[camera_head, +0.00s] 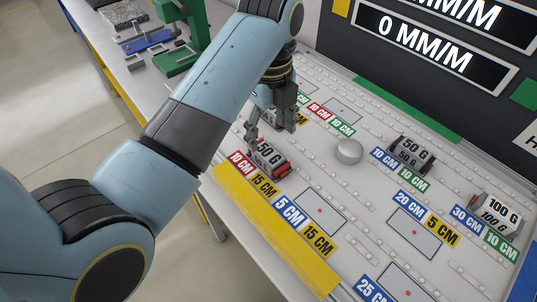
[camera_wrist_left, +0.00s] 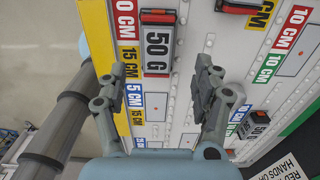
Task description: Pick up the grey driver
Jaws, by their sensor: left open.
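A grey block marked 50 G (camera_head: 267,157) with red at its end lies on the white board below my left gripper (camera_head: 272,135); it may be the grey driver, but I cannot tell for sure. In the left wrist view the same block (camera_wrist_left: 158,50) shows ahead of and between the spread fingers of my left gripper (camera_wrist_left: 158,80). The fingers are open and empty, apart from the block. A second dark grey 50 G block (camera_head: 411,155) lies farther right on the board. My right gripper is not in view.
A round grey disc (camera_head: 348,151) sits on the board, right of my left gripper. A 100 G block (camera_head: 497,215) is at the far right. A green stand (camera_head: 183,35) is on the back bench. A dark display panel (camera_head: 435,40) rises behind the board.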

